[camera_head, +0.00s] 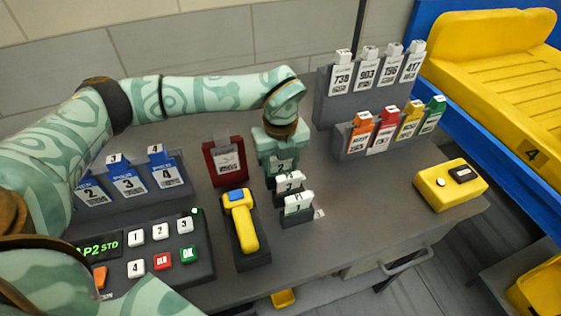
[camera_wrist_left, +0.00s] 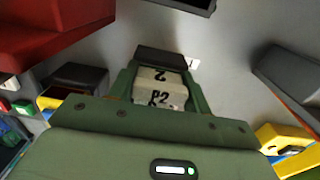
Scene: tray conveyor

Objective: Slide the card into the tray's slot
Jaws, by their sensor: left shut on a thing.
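My left gripper (camera_head: 281,158) points down at the middle of the grey table, behind a short row of small dark holders. In the left wrist view its fingers (camera_wrist_left: 160,88) are shut on a white piece marked P2 (camera_wrist_left: 158,92). I cannot tell whether this piece still touches a holder. Two white-topped pieces (camera_head: 298,203) stand in front of the gripper. My right gripper is not in view.
Racks hold white numbered cards (camera_head: 374,72), coloured cards (camera_head: 386,131) and blue cards (camera_head: 128,182). A red holder (camera_head: 225,160), a yellow scanner (camera_head: 241,222) and a keypad (camera_head: 150,250) stand left of centre. A yellow button box (camera_head: 450,186) sits at the right edge.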

